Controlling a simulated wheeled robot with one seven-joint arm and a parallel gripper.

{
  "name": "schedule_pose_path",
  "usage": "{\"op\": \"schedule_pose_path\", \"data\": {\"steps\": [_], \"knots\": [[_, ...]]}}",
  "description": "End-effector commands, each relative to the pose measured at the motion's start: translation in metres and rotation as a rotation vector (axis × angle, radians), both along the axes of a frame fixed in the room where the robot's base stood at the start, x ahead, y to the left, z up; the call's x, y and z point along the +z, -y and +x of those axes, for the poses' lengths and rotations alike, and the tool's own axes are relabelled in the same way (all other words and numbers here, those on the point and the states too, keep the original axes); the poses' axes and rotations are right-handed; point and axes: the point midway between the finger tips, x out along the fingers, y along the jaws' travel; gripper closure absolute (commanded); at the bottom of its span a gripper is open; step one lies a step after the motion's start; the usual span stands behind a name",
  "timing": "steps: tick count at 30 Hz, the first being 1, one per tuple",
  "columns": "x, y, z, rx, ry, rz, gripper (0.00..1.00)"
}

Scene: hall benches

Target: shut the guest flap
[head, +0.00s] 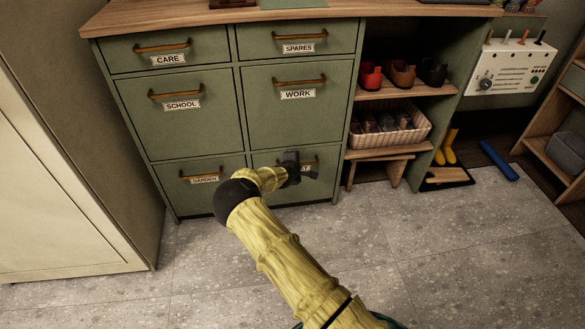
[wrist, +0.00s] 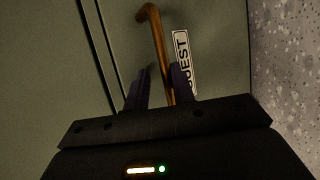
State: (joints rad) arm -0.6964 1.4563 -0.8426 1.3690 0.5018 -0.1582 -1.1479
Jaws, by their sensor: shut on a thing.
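The guest flap (wrist: 215,55) is a green front with a brown bar handle (wrist: 157,45) and a white label (wrist: 184,60) that reads mostly as GUEST. In the head view the guest flap (head: 323,187) is at the bottom right of the green cabinet. It looks flush with the fronts around it. My gripper (head: 300,172) is in front of it and hides most of its label and handle. In the wrist view my gripper (wrist: 158,90) has its dark fingers on both sides of the handle, shut on it.
The cabinet's other fronts, CARE (head: 168,47), SPARES (head: 297,37), SCHOOL (head: 180,112), WORK (head: 298,105) and GARDEN (head: 200,190), look closed. A small wooden bench (head: 385,155) stands right of the flap. A tall pale cabinet (head: 60,190) is at left. The grey floor in front is clear.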

Motion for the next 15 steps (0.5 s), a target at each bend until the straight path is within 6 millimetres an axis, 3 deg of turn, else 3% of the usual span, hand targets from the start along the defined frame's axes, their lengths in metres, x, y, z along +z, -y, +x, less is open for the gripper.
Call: {"op": "schedule_pose_path", "data": {"steps": [1,5,15], "knots": [[0.011,-0.005,0.0,0.007,0.013,0.002,0.8],[0.021,-0.011,-0.013,0.007,0.01,0.003,0.8],[0.052,-0.031,-0.067,0.003,0.0,0.002,0.8]]}}
